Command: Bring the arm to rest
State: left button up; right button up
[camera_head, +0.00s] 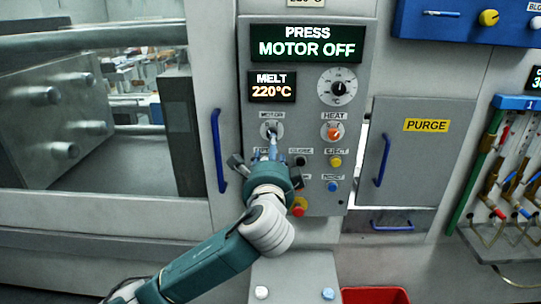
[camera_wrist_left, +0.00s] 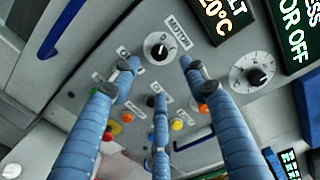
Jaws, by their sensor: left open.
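My left gripper (camera_head: 268,156) is in front of the grey control panel (camera_head: 352,55), just below the MOTOR knob (camera_head: 271,129). In the left wrist view its blue fingers (camera_wrist_left: 158,76) are spread open with nothing between them. The MOTOR knob, black on a white dial, also shows in the wrist view (camera_wrist_left: 159,48), beyond the fingertips and apart from them in that picture. Whether a finger touches the panel, I cannot tell. The green display (camera_head: 307,42) reads PRESS MOTOR OFF. My right gripper is not in view.
A HEAT knob (camera_head: 332,132) and several coloured buttons, including a yellow one (camera_head: 336,161), sit close beside the gripper. A blue door handle (camera_head: 217,150) is to the left. The PURGE door (camera_head: 425,160) is at right. A red bin (camera_head: 375,296) stands below.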

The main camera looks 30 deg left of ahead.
pick_arm(q)
jog(key=shift+s+d, duration=0.25)
jog(key=shift+s, duration=0.15)
jog(key=shift+f, duration=0.1)
